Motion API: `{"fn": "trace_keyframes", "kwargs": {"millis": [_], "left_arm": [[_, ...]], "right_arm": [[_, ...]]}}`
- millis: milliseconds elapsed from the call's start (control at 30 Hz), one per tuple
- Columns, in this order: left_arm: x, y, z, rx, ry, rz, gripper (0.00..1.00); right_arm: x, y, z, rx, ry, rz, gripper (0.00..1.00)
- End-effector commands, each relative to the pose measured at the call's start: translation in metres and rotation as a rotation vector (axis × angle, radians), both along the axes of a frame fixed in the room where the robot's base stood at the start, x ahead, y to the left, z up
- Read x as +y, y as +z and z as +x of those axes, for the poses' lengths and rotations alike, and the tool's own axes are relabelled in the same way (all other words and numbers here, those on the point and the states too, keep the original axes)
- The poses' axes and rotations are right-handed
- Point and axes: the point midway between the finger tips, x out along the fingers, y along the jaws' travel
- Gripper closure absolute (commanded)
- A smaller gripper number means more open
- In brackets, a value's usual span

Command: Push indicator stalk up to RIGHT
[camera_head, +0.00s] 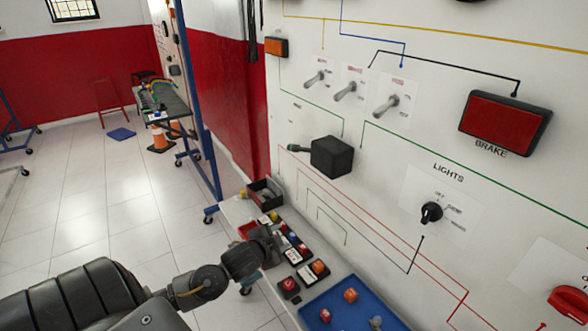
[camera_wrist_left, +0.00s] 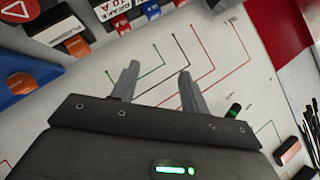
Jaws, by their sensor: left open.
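The indicator stalk (camera_head: 298,148) is a short dark lever with a green tip. It sticks out to the left from a black box (camera_head: 332,156) on the white wall panel. In the left wrist view the green-tipped stalk (camera_wrist_left: 234,110) shows to the right of the fingers, partly cut off by the gripper body. My left gripper (camera_head: 268,236) is below and left of the stalk, over the shelf, and apart from it. In the left wrist view its two fingers (camera_wrist_left: 157,85) are spread with nothing between them. My right gripper is not in view.
A narrow shelf below the panel holds a dark bin (camera_head: 264,194), several small coloured blocks and a blue tray (camera_head: 338,300). Three toggle levers sit above the black box. A red brake lamp (camera_head: 505,122) and a black lights knob (camera_head: 431,212) are to the right.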

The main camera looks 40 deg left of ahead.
Motion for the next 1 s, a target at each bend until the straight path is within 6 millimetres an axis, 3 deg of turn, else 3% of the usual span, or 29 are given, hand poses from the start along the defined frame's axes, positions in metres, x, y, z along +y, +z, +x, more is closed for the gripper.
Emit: {"fn": "trace_keyframes", "kwargs": {"millis": [33, 100, 200, 333, 433, 667, 1000], "left_arm": [[0.021, 0.031, 0.023, -0.077, -0.026, 0.078, 0.55], [0.045, 0.075, 0.048, -0.184, -0.066, 0.183, 0.55], [0.07, 0.129, 0.072, -0.303, -0.108, 0.304, 0.55], [0.084, 0.169, 0.085, -0.387, -0.137, 0.394, 0.55], [0.088, 0.18, 0.088, -0.41, -0.144, 0.418, 0.55], [0.09, 0.183, 0.096, -0.415, -0.142, 0.419, 0.55], [0.098, 0.184, 0.152, -0.413, -0.139, 0.417, 0.55]], "right_arm": [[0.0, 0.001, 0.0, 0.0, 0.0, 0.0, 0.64], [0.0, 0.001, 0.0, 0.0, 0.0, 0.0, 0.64], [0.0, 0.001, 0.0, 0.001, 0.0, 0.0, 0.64], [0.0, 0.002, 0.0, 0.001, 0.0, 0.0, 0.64], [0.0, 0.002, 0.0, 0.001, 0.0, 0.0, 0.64], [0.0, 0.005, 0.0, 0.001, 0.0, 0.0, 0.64], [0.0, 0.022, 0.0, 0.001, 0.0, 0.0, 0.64]]}}
